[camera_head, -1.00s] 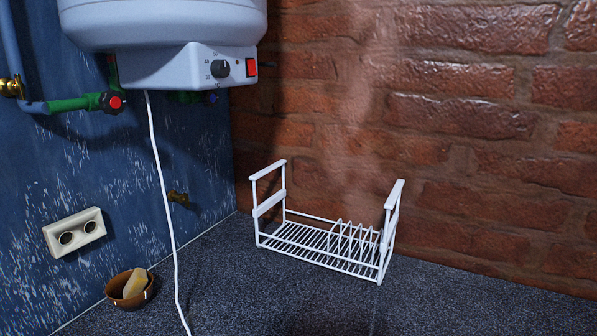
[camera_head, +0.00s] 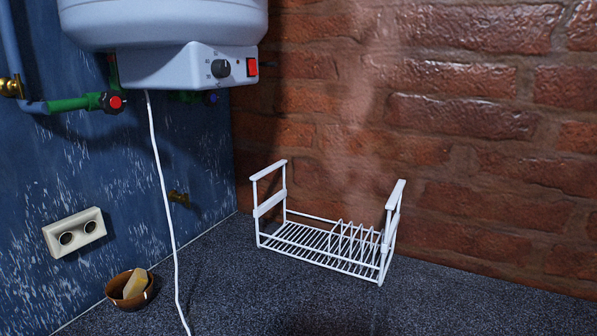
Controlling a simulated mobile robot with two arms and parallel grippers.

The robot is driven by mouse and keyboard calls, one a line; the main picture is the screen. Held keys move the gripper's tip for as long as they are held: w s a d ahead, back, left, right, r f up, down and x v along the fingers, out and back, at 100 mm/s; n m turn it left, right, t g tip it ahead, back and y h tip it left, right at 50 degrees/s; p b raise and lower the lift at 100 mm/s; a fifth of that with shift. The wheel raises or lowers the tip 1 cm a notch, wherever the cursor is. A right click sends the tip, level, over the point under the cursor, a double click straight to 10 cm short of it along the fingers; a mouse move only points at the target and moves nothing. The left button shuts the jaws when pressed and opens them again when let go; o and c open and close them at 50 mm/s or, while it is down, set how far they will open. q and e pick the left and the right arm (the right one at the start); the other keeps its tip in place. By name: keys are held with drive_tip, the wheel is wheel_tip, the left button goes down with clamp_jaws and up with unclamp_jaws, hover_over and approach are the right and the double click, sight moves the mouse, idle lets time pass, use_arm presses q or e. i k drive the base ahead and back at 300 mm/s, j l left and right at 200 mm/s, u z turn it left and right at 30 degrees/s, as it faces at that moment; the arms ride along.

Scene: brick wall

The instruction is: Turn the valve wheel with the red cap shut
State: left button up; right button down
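The valve wheel with the red cap (camera_head: 115,102) is a small dark wheel at the end of a green pipe fitting (camera_head: 72,104). It sits on the blue wall at the left, just below the white water heater (camera_head: 165,45). I cannot tell from this view whether the valve is open or shut. A second valve wheel with a blue cap (camera_head: 211,98) sits in shadow under the heater's right side. Neither of my grippers is in view.
A white cord (camera_head: 162,190) hangs from the heater to the counter. A white wire dish rack (camera_head: 330,250) stands near the brick wall. A brown bowl (camera_head: 125,302) with a sponge-like block stands at front left.

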sight(112, 102)
drive_tip(key=u, duration=1)
drive_tip(key=k+l+u, duration=0.1)
drive_tip(key=k+l, duration=0.05)
drive_tip(key=k, duration=0.1)
